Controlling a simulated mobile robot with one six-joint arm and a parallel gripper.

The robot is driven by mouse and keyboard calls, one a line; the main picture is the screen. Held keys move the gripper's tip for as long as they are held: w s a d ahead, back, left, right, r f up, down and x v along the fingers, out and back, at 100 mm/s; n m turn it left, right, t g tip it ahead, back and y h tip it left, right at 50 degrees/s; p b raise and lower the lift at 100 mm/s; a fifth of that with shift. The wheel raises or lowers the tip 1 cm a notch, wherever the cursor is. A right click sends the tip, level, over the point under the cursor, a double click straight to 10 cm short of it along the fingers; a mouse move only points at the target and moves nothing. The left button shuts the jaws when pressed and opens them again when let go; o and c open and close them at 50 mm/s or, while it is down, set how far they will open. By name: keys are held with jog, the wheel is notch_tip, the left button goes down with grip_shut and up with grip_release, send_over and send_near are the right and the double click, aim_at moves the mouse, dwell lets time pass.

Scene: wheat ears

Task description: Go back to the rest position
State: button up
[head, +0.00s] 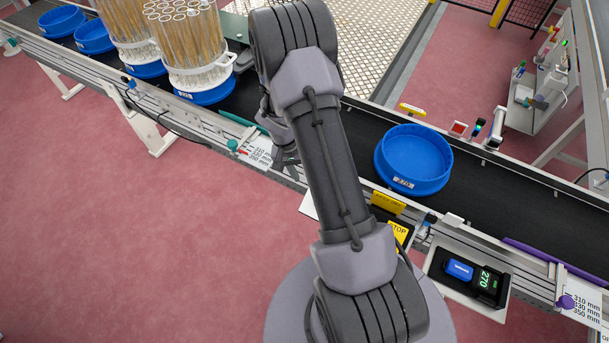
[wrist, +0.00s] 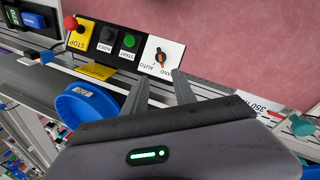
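My arm rises through the middle of the head view, and its upper end hangs over the conveyor. My gripper is mostly hidden behind the arm there. In the wrist view, my gripper (wrist: 160,88) shows two grey fingers spread apart with nothing between them. It is open and empty. Beyond the fingers is a control panel (wrist: 118,42) with a red stop button and a black selector switch. A blue round tray (head: 413,158) sits empty on the belt, to the right of my arm. Part of it also shows in the wrist view (wrist: 84,103).
The dark conveyor belt (head: 490,183) runs from upper left to lower right. Racks of wheat ears in tubes (head: 193,45) stand in blue trays on the belt at left. A display reading 270 (head: 486,281) is at the front edge. The pink floor (head: 130,235) at lower left is clear.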

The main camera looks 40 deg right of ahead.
jog(key=s+a+r+n+t+y+b, duration=0.1)
jog(key=a+r+t+b, duration=0.1)
jog(key=a+r+b, duration=0.5)
jog(key=s+a+r+t, duration=0.15)
jog(key=a+r, duration=0.25)
jog(key=r, duration=0.7)
jog(key=s+a+r+n+t+y+b, duration=0.2)
jog(key=s+a+r+t+y+b, duration=0.1)
jog(key=s+a, duration=0.9)
notch_tip(320, 180, up, 3)
jog(key=shift+s+a+f+n+t+b, duration=0.1)
jog(key=shift+s+a+n+t+b, duration=0.2)
jog(key=shift+s+t+b, duration=0.55)
jog(key=shift+w, duration=0.25)
